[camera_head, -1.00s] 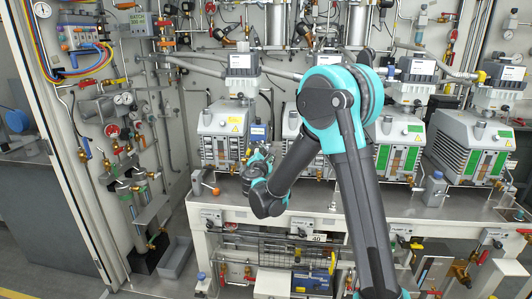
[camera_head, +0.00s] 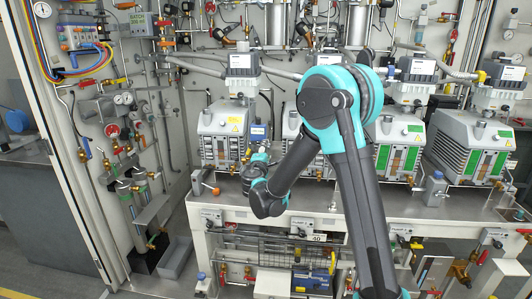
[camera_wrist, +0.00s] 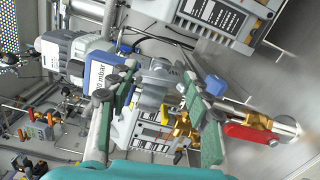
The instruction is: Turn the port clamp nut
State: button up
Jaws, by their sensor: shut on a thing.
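In the wrist view my gripper (camera_wrist: 160,82) has its two green-padded fingers on either side of a grey metal clamp part (camera_wrist: 158,76), which I take to be the port clamp nut. The jaws are shut on it. The fingers hide some of its outline, so its turn angle cannot be told. A blue-framed gauge marked mbar (camera_wrist: 97,80) sits just left of the fingers. In the head view my gripper (camera_head: 260,148) is at the front of the left white pump (camera_head: 222,130), small and partly hidden by my wrist.
A brass fitting (camera_wrist: 180,128) and a red-handled valve (camera_wrist: 252,133) lie close to the right finger. A blue knob (camera_wrist: 215,85) is beside that fingertip. More pumps (camera_head: 400,145) stand to the right on the bench (camera_head: 340,220). A piping panel (camera_head: 125,130) is at left.

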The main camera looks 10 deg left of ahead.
jog(key=shift+m, duration=1.1)
jog(key=shift+s, duration=0.1)
jog(key=o, duration=1.2)
jog(key=s, duration=0.8)
jog(key=s+a, duration=0.1)
jog(key=s, duration=0.3)
